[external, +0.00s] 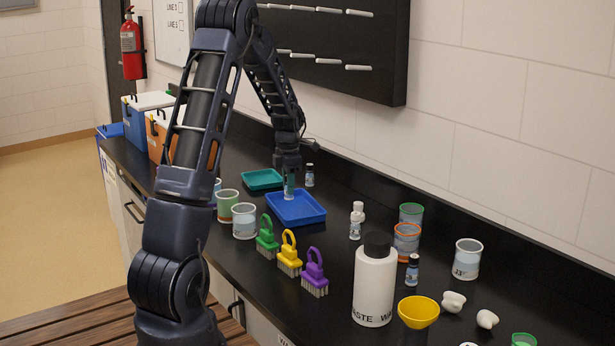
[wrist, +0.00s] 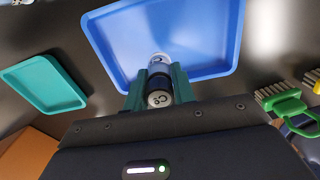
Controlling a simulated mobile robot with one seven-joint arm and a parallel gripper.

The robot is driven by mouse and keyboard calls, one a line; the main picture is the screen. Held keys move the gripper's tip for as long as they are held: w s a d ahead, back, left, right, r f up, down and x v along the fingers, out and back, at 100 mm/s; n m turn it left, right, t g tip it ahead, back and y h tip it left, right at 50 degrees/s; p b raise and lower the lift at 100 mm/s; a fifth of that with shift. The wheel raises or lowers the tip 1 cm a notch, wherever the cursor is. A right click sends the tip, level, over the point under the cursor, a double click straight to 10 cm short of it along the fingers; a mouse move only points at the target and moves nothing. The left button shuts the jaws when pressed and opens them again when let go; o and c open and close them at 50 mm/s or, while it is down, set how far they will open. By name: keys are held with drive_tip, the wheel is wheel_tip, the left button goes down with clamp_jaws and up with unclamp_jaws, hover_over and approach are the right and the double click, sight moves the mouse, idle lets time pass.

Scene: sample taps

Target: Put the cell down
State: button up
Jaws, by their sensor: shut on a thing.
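The cell (wrist: 159,99) is a small cylinder with a dark, marked end and a pale far part. My gripper (wrist: 157,82) is shut on it, with a green finger on each side. In the external view my gripper (external: 289,190) points down at the blue tray (external: 301,210), over its back left part. The tray also shows in the wrist view (wrist: 205,45), beyond the fingers, and looks empty. The cell is mostly hidden by the fingers in the external view. I cannot tell whether it touches the tray floor.
A teal tray (external: 262,179) lies behind the blue one, with a small vial (external: 309,175) to its right. Beakers (external: 244,221) stand to the left. Green, yellow and purple brushes (external: 289,254) stand in front. A white bottle (external: 375,285) is at the right.

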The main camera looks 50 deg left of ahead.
drive_tip(key=shift+f, duration=1.65)
drive_tip(key=shift+f, duration=0.1)
drive_tip(key=o, duration=1)
wheel_tip(320, 180, up, 12)
drive_tip(key=shift+r, duration=0.2)
